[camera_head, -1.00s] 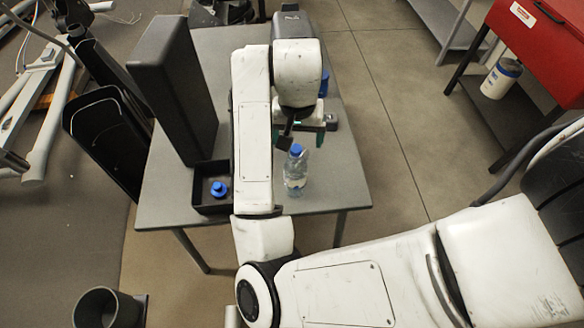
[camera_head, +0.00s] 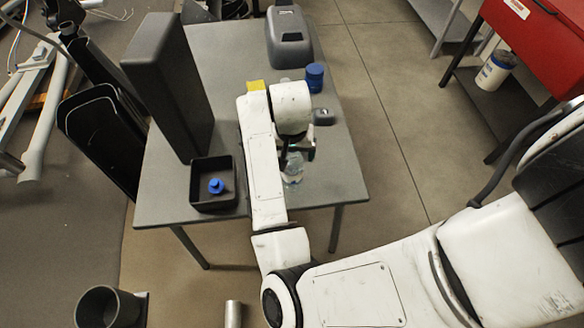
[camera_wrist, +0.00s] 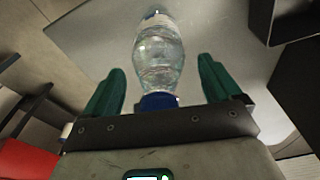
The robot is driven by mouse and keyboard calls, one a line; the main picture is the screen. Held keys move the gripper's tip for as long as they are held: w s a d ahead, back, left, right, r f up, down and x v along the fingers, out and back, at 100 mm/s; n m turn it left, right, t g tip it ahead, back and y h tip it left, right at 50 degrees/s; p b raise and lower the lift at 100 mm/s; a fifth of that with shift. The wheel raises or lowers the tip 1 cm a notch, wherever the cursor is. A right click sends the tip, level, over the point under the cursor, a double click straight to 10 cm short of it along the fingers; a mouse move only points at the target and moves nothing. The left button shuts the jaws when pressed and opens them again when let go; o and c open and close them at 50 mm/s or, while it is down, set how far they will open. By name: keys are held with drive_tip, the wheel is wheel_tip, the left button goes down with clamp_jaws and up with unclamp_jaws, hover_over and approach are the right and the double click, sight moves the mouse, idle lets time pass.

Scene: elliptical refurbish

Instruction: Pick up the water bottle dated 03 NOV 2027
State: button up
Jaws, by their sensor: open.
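A clear water bottle (camera_head: 293,172) with a blue cap stands on the grey table near its front edge; my gripper hides its top in the head view. In the wrist view the bottle (camera_wrist: 158,52) is between my green fingers, its blue cap (camera_wrist: 158,101) close to the palm. My gripper (camera_wrist: 162,72) is open, with a finger on either side and gaps between fingers and bottle. In the head view my gripper (camera_head: 297,151) is at the bottle's upper part. The date on the bottle cannot be read.
A black open box (camera_head: 214,206) with a blue-capped item (camera_head: 216,186) stands left on the table (camera_head: 176,199). A tall dark case (camera_head: 172,85) is behind it. Farther back are a yellow block (camera_head: 256,86), a blue jar (camera_head: 315,77) and a grey device (camera_head: 289,42).

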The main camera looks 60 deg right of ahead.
drive_tip(key=shift+c, duration=0.4)
clamp_jaws()
idle(0.4)
